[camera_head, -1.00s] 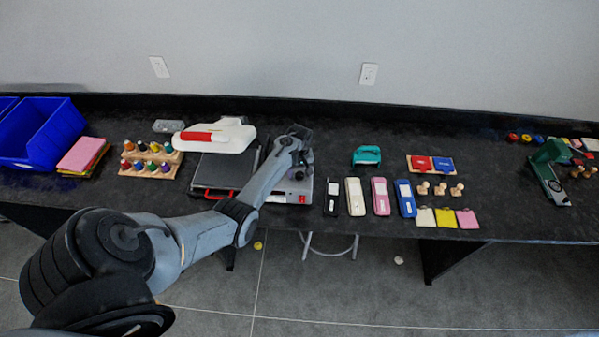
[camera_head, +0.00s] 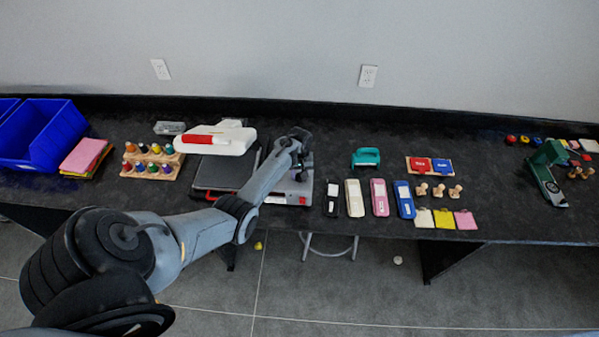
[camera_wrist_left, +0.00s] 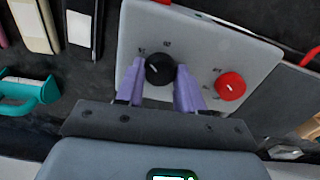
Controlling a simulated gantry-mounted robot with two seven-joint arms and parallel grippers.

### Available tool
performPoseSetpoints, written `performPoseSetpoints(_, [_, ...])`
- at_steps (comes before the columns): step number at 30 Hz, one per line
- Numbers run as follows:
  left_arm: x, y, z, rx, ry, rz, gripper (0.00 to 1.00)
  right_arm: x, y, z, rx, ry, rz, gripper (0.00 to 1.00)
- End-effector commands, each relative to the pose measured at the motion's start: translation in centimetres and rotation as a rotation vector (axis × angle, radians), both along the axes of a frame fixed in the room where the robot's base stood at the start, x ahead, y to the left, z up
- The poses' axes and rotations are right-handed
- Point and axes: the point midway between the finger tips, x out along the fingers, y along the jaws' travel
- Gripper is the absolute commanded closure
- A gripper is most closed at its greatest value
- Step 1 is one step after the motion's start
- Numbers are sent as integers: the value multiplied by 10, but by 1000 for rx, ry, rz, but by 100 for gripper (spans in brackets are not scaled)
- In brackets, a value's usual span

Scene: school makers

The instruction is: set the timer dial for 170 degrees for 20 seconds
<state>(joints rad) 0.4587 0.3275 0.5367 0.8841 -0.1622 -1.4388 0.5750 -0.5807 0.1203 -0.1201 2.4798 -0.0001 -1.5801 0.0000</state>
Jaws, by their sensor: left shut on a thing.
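The timer dial is a round black knob (camera_wrist_left: 160,69) with a white pointer mark, on the light grey control panel (camera_wrist_left: 145,20) of the press in the left wrist view. A red knob (camera_wrist_left: 230,87) with a white mark sits beside it on the same panel. My left gripper (camera_wrist_left: 160,78) has its two purple fingers on either side of the black knob, shut on it. In the head view my left gripper (camera_head: 304,165) is over the right end of the press (camera_head: 299,193), and the arm hides much of that panel. My right gripper is out of view.
The press has a dark plate (camera_head: 222,172) left of my arm. A black stapler-like case (camera_head: 331,199) and a teal punch (camera_head: 366,157) are to the right. A blue bin (camera_head: 45,135) stands far left.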

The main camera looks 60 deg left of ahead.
Motion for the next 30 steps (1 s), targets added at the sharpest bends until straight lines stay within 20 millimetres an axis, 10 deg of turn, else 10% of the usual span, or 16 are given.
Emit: performPoseSetpoints(30, [0,0,1,0,0,-815,93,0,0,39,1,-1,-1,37])
